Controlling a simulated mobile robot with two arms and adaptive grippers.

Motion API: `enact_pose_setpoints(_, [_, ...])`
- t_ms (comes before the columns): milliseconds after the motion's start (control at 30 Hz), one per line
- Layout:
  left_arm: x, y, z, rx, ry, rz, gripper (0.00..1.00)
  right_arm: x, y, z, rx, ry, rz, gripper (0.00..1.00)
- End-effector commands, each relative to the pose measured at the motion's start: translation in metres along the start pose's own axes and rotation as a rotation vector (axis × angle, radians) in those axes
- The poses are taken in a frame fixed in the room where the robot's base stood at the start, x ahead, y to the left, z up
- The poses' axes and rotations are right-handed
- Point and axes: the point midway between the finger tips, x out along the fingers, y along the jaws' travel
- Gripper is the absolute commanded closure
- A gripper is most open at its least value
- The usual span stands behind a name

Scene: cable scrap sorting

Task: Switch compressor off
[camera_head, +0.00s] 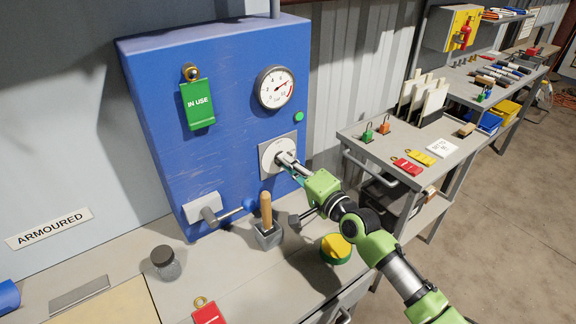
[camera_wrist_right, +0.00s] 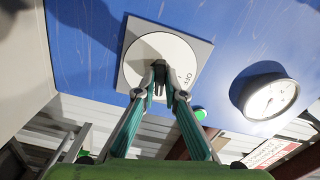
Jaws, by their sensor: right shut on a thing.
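The compressor's blue box (camera_head: 215,130) stands on the bench against the wall. A round white rotary switch (camera_head: 268,152) on a square grey plate sits on its front face, below the gauge (camera_head: 275,87). The switch also shows in the right wrist view (camera_wrist_right: 160,45), with OFF lettering near its right edge. My right gripper (camera_head: 287,162) is shut on the switch's knob; the fingertips meet there in the wrist view (camera_wrist_right: 160,78) and hide most of it. The knob's exact setting is hard to tell. A small green lamp (camera_head: 299,117) shows beside the switch. My left gripper is out of view.
A green IN USE tag (camera_head: 198,104) hangs on the box. A grey cart (camera_head: 400,150) stands to the right.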

Motion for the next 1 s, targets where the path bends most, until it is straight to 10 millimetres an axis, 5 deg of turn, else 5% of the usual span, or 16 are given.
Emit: enact_pose_setpoints(1000, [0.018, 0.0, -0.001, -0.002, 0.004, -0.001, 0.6, 0.0, 0.0, 0.0, -0.962, -0.001, 0.001, 1.0])
